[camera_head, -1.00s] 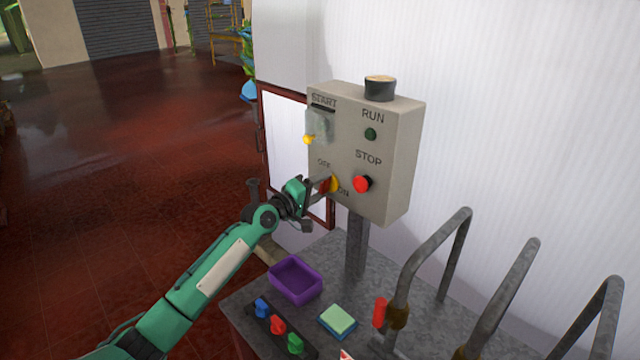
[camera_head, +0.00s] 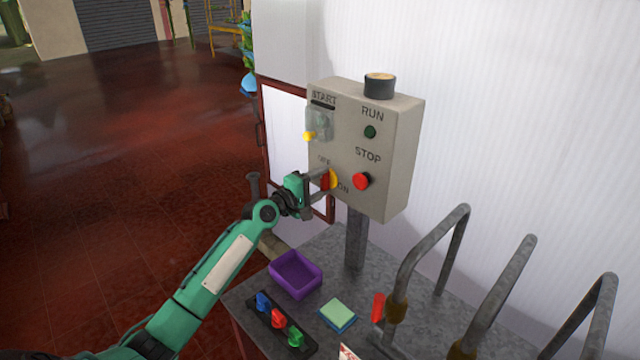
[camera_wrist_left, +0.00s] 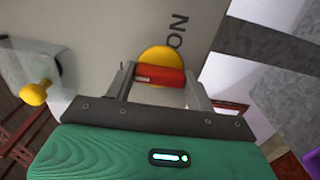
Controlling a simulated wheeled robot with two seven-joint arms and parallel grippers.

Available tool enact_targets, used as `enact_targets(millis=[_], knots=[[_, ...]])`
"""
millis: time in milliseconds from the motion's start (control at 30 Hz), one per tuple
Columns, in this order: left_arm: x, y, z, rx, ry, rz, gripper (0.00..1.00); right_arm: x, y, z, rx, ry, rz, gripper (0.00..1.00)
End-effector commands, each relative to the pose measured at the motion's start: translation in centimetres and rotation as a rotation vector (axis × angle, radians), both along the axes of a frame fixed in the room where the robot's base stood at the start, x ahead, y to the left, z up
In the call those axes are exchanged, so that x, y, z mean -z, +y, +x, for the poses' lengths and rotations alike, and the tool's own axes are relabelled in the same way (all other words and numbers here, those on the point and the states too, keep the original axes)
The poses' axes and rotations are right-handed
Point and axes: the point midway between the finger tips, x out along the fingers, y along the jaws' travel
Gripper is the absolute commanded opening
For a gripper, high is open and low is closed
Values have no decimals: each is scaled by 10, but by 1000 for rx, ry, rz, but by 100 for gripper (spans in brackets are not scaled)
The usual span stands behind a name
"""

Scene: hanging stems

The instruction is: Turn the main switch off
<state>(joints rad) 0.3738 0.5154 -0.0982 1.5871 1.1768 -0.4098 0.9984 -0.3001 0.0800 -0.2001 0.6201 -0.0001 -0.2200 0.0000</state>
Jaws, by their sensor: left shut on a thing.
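The main switch is a red handle (camera_wrist_left: 160,76) on a round yellow plate (camera_wrist_left: 163,55), low on the left of the grey control box. In the head view its red handle (camera_head: 325,180) shows beside the yellow plate (camera_head: 333,180), between the OFF and ON labels. My left gripper (camera_head: 318,182) is at the switch. In the left wrist view its two fingers (camera_wrist_left: 159,82) are shut on the red handle, one at each end. The handle lies across the picture, and the ON label is above it. My right gripper is not in view.
The control box (camera_head: 390,200) also carries a red STOP button (camera_head: 361,181), a green RUN lamp (camera_head: 370,132) and a clear START cover with a yellow knob (camera_head: 309,136). Below are a purple tray (camera_head: 297,292), bent metal rails (camera_head: 418,258) and a valve strip (camera_head: 265,330).

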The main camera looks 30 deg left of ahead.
Motion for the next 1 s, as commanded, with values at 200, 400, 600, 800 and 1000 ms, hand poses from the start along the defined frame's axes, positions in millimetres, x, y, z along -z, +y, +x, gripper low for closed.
enact_targets(millis=[200, 400, 600, 800, 1000], knots=[[0, 0, 0, 0, 1, -2, 76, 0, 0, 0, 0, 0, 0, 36], [0, 0, 0, 0, 0, -1, 76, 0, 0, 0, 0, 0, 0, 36], [3, 4, -12, 0, 0, 0, 76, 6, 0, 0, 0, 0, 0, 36], [6, 16, -46, 0, 1, 1, 76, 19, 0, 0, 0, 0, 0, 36], [5, 30, -85, -1, 1, 3, 76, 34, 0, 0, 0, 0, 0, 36]])
